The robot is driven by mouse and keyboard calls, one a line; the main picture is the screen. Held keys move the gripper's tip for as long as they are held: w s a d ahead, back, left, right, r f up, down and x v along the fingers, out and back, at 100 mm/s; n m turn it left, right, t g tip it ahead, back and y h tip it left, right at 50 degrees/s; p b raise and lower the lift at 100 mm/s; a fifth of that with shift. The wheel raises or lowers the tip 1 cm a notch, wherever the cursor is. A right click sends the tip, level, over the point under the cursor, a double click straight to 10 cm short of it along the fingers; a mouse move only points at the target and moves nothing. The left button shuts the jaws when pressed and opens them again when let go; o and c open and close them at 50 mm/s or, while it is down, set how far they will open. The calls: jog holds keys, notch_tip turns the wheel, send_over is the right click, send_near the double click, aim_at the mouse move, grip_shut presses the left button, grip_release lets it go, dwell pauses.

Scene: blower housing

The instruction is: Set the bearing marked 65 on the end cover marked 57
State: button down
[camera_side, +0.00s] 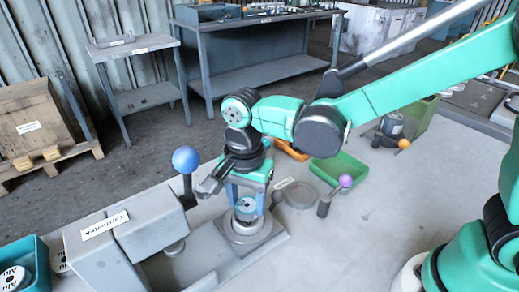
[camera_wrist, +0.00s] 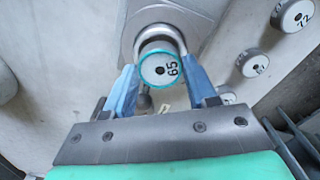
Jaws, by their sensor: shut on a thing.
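The bearing marked 65 (camera_wrist: 160,68) has a pale face with a teal rim and sits between my blue fingertips in the wrist view. It also shows low between the fingers in the side view (camera_side: 246,205). My gripper (camera_side: 246,200) points down and is shut on the bearing; its fingers flank it in the wrist view (camera_wrist: 160,75). Directly below is a grey round seat on a square base (camera_side: 247,238), and its metal ring shows behind the bearing in the wrist view (camera_wrist: 160,33). I cannot read a 57 anywhere, and whether the bearing touches the seat is unclear.
A grey block machine (camera_side: 130,238) and a blue-knobbed lever (camera_side: 186,162) stand left. A purple-knobbed lever (camera_side: 344,182), a flat grey disc (camera_side: 299,194) and a green tray (camera_side: 340,169) are right. A disc marked 72 (camera_wrist: 293,15) lies nearby.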

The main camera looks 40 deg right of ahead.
jog(key=shift+f, duration=0.55)
grip_release()
jog(key=shift+r, duration=3.75)
jog(key=s+d+n+t, duration=0.3)
jog(key=d+n+t, duration=0.4)
jog(key=d+n, duration=0.5)
jog(key=shift+s+d+r, duration=0.35)
jog(key=shift+s+d, duration=0.05)
jog(key=shift+d, duration=0.65)
